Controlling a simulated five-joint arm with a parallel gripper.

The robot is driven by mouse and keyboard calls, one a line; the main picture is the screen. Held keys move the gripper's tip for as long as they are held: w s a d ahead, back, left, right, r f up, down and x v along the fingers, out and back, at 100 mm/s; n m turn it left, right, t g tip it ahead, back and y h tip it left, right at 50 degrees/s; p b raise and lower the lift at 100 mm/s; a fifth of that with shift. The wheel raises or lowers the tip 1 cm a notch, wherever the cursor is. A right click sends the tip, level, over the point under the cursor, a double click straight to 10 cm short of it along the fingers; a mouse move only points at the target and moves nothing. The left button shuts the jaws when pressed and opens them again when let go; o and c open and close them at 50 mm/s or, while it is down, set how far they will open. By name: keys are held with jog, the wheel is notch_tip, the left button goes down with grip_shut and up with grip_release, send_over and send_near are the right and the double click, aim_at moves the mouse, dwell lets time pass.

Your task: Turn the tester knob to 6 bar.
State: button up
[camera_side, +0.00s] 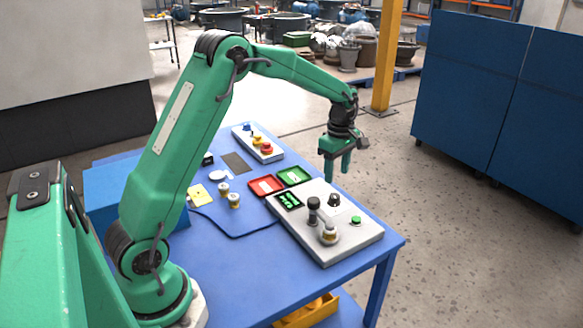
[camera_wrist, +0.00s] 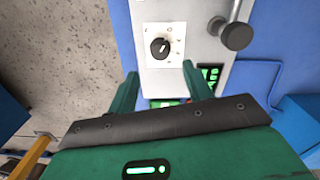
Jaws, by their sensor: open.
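The tester is a light grey box (camera_side: 350,243) at the right front of the blue table. Its black knob (camera_side: 334,200) sits on a white dial plate and also shows in the wrist view (camera_wrist: 160,48). A white pointer mark on the knob points up and slightly right in the wrist view; the scale figures are too small to read. A green-lit display (camera_side: 289,200) is on the tester, its digits unreadable; part of it shows in the wrist view (camera_wrist: 210,73). My gripper (camera_side: 338,172) is open and empty, above the tester's far side. In the wrist view its fingers (camera_wrist: 159,70) are apart, below the knob.
A black-ended lever (camera_side: 313,204) stands near the knob, beside a clamped valve (camera_side: 329,234) and green button (camera_side: 356,219). Red (camera_side: 267,186) and green (camera_side: 294,176) trays lie behind the tester. A rack (camera_side: 258,143) holds coloured-handle valves. Loose valves (camera_side: 234,201) stand left.

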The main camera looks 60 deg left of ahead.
aim_at(335, 196)
jog(key=shift+f, duration=3.9)
jog(key=c, duration=1)
